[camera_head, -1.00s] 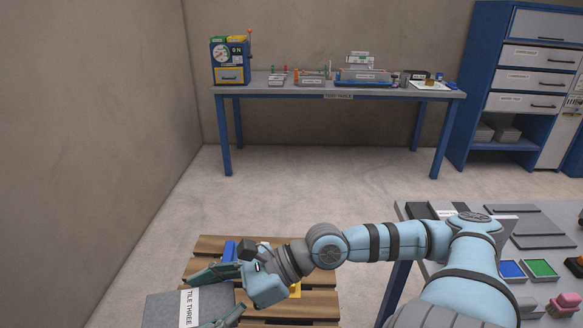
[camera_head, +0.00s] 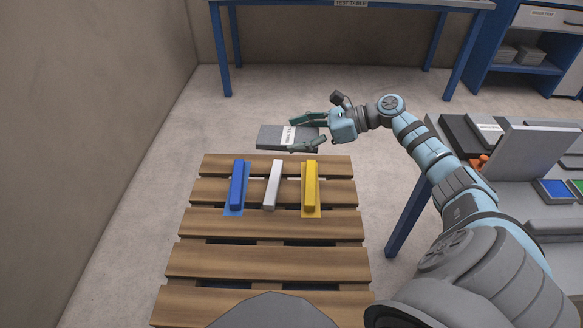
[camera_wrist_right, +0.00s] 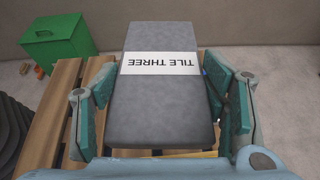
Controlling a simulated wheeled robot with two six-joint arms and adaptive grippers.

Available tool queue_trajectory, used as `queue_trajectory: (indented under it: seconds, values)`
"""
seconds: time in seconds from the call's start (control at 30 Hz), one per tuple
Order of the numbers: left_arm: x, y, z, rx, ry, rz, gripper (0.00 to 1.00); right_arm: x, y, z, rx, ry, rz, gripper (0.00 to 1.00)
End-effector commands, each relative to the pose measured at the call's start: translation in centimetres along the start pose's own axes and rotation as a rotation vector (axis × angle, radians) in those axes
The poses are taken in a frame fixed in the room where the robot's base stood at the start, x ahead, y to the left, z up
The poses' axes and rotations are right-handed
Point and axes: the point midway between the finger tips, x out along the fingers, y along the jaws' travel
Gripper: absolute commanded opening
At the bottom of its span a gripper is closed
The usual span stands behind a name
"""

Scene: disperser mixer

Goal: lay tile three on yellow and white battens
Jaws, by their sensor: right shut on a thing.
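Tile three is a grey slab with a white label (camera_head: 270,137), held beyond the far edge of the pallet in the head view. It also fills the middle of the right wrist view (camera_wrist_right: 165,100), with its label reading upside down. My right gripper (camera_head: 308,133) is shut on the tile, with a finger on each side. On the pallet lie a blue batten (camera_head: 237,187), a white batten (camera_head: 272,186) in the middle and a yellow batten (camera_head: 311,188) on the right, roughly parallel and apart. My left gripper is not in view.
The slatted wooden pallet (camera_head: 265,262) stands on the floor, its near slats bare. A grey work table (camera_head: 490,190) with trays and an upright panel is at the right. The test table (camera_head: 350,5) is at the back. The wrist view shows a green box (camera_wrist_right: 57,45).

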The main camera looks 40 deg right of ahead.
Motion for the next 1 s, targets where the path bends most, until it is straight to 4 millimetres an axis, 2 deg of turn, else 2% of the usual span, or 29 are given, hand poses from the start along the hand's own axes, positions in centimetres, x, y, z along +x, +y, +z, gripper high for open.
queue_trajectory:
  seconds: [0.03,0.1,0.27,0.37,0.77,0.83,0.9,1.0]
  values:
    - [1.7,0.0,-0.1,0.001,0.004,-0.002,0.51,0.3,-0.8,-1.2,-0.005,-0.009,0.012,0.18]
    - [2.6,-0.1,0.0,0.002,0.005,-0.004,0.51,0.3,-1.2,-1.8,-0.016,-0.008,0.039,0.18]
    - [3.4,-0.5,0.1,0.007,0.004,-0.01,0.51,0.6,-1.4,-2.8,-0.031,-0.001,0.076,0.18]
    - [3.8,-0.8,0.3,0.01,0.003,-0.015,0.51,1.3,-1.4,-4.6,-0.028,0.001,0.079,0.18]
    - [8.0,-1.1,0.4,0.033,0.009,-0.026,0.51,5.7,-1.4,-15.2,-0.028,0.001,0.077,0.18]
    - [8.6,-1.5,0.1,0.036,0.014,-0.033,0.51,6.1,-1.4,-16.3,-0.029,0.002,0.077,0.18]
    - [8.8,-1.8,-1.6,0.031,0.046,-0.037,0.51,6.3,-1.4,-16.9,-0.03,0.002,0.076,0.18]
    - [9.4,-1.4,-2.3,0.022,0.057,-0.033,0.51,6.8,-1.4,-18.1,-0.029,0.002,0.077,0.18]
